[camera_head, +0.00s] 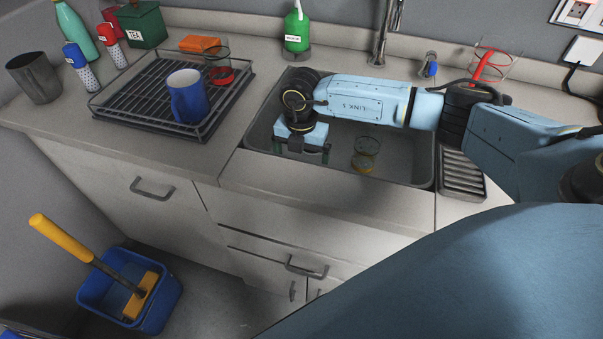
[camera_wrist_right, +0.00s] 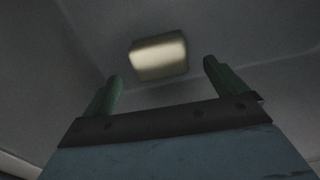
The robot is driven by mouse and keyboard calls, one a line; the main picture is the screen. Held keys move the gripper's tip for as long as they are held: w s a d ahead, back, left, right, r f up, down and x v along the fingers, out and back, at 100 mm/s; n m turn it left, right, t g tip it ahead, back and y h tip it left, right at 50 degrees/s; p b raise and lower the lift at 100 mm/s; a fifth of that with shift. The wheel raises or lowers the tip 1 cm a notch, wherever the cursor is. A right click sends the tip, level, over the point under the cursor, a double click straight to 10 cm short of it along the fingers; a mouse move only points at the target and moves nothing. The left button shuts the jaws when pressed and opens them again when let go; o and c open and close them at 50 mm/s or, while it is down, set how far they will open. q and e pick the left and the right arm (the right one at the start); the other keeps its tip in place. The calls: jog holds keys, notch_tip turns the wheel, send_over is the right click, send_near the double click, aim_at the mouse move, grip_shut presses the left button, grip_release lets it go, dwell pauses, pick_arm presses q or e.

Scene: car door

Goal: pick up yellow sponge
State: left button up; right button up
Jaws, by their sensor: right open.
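The yellow sponge (camera_wrist_right: 158,57) shows in the right wrist view as a pale yellow block on the grey sink floor, beyond the fingertips and between their lines. In the head view I cannot make it out; my right gripper and arm cover that part of the sink. My right gripper (camera_head: 300,152) reaches down into the left part of the sink (camera_head: 250,137). In the wrist view, my right gripper (camera_wrist_right: 163,72) has its two green fingers wide apart, with nothing between them. My left gripper is not in view.
A glass with a yellow band (camera_head: 366,154) stands in the sink, right of my gripper. A dish rack (camera_head: 128,108) with a blue mug (camera_head: 187,96) and a red-banded glass (camera_head: 220,68) is left of the sink. The soap bottle (camera_head: 297,30) and faucet (camera_head: 386,35) stand behind.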

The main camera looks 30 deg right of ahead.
jog(key=shift+f, duration=0.3)
notch_tip(320, 180, down, 4)
jog(key=shift+d+r+b, duration=0.1)
jog(key=shift+r+b, duration=0.1)
jog(key=shift+b, duration=0.2)
jog(key=shift+f, duration=0.6)
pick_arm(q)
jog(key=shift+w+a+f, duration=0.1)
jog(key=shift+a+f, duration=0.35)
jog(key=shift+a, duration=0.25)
pick_arm(e)
jog(key=shift+w, duration=0.1)
jog(key=c, duration=1.1)
